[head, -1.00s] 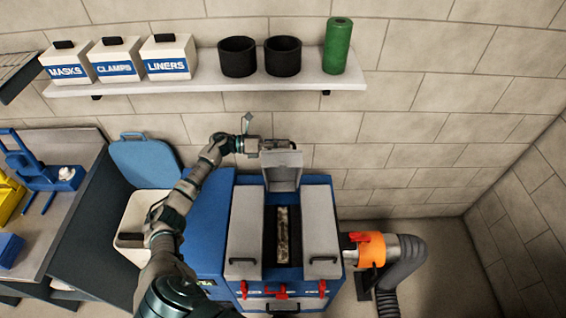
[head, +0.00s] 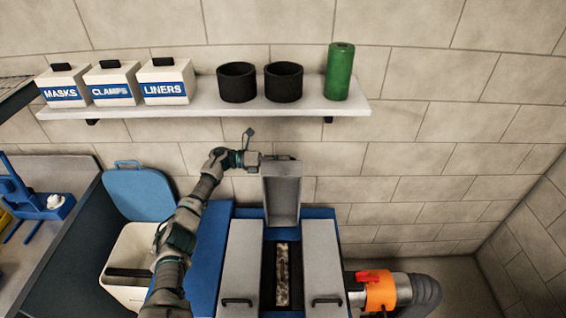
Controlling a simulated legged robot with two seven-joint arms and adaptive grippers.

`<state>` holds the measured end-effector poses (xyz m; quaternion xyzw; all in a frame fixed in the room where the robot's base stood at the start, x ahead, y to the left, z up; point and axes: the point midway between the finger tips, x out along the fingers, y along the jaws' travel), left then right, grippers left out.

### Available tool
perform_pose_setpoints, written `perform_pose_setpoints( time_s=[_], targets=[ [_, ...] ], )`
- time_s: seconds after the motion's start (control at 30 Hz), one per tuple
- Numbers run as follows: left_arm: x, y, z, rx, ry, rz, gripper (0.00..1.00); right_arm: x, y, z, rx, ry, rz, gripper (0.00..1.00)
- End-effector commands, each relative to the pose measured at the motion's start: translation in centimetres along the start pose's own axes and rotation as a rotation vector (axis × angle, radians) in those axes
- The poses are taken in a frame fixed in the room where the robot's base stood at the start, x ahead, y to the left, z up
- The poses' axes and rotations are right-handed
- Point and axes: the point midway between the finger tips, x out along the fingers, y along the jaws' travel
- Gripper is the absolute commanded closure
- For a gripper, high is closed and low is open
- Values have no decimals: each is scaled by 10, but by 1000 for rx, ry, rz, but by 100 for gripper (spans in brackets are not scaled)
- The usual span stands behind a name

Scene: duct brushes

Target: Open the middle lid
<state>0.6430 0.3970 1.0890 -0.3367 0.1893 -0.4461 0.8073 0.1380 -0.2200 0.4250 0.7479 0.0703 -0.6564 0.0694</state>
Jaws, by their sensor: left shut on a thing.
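The middle lid (head: 283,196) of the blue cabinet (head: 208,262) stands raised and close to upright, its inner side facing me. Below it the middle opening shows a dark slot with a pale, worn-looking brush-like strip (head: 283,275) inside. The left lid (head: 241,262) and right lid (head: 322,262) lie flat and closed, each with a dark handle at its front. My left gripper (head: 272,158) is at the top edge of the middle lid and is shut on it; its fingertips are partly hidden. My right gripper is not in view.
A wall shelf (head: 215,109) above the lid holds labelled boxes (head: 165,82), two black cups (head: 237,82) and a green cylinder (head: 340,72). An open bin (head: 128,245) stands left of the cabinet. An orange-banded hose fitting (head: 380,290) is at right.

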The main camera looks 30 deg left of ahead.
Motion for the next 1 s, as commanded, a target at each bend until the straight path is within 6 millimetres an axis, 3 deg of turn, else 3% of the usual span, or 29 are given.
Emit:
perform_pose_setpoints(
  time_s=[0.3,0.33,0.4,0.77,0.87,1.0],
  targets=[
    [0,2,-2,-3,2,4,100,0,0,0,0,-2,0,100],
    [0,2,-2,-3,2,4,81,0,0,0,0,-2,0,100],
    [0,2,-2,-2,2,3,63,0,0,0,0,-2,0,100],
    [-4,0,-1,0,1,3,63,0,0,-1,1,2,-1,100],
    [-16,0,-1,0,2,4,63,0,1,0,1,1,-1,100],
    [-46,2,-1,-3,0,6,63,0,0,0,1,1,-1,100]
  ],
)
